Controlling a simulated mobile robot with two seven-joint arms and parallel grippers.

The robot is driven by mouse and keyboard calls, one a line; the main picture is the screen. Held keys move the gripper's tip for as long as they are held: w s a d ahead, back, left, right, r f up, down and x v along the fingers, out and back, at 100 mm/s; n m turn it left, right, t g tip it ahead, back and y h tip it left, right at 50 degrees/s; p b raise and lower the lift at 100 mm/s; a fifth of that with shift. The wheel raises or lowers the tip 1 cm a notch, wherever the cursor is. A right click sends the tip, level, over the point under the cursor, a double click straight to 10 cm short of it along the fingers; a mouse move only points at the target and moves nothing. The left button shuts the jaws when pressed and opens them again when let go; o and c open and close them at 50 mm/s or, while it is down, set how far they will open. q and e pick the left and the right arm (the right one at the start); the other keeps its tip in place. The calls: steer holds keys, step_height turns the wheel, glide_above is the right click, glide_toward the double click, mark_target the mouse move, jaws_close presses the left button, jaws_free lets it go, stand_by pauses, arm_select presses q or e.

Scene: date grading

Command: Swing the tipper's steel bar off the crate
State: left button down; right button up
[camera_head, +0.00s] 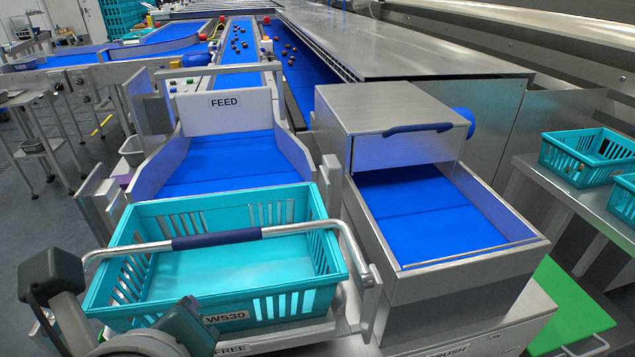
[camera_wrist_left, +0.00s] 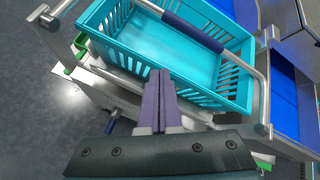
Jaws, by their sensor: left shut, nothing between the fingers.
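The turquoise crate (camera_head: 305,307), labelled W530, sits on the tipper in front of the feed chute and looks empty. The steel bar (camera_head: 290,230) lies across above the crate's opening, with a dark blue sleeve (camera_head: 217,239) around its middle. In the left wrist view, the sleeve (camera_wrist_left: 193,32) and the crate (camera_wrist_left: 112,48) lie beyond my left gripper (camera_wrist_left: 161,74). Its purple fingers are shut with nothing between them, in front of the crate's near wall and apart from the bar. My left arm shows at the head view's lower left; its fingertips are not clear there. My right gripper is not seen.
The feed chute (camera_head: 225,160) with a blue belt stands behind the crate. A steel-hooded machine (camera_head: 390,110) with a blue bed stands close on the right. Other turquoise crates (camera_head: 590,157) sit on a bench at far right. Bare floor (camera_wrist_left: 35,110) shows at left.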

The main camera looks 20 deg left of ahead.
arm_select(q)
steer(key=w+a+f+m+t+b, duration=0.1)
steer(key=w+a+f+m+t, duration=0.1)
steer(key=w+m, duration=0.5)
steer(key=w+f, duration=0.1)
steer(key=w, duration=0.2)
steer(key=shift+w+a+b, duration=0.25)
steer(key=shift+a+b, duration=0.05)
steer(key=shift+b, duration=0.05)
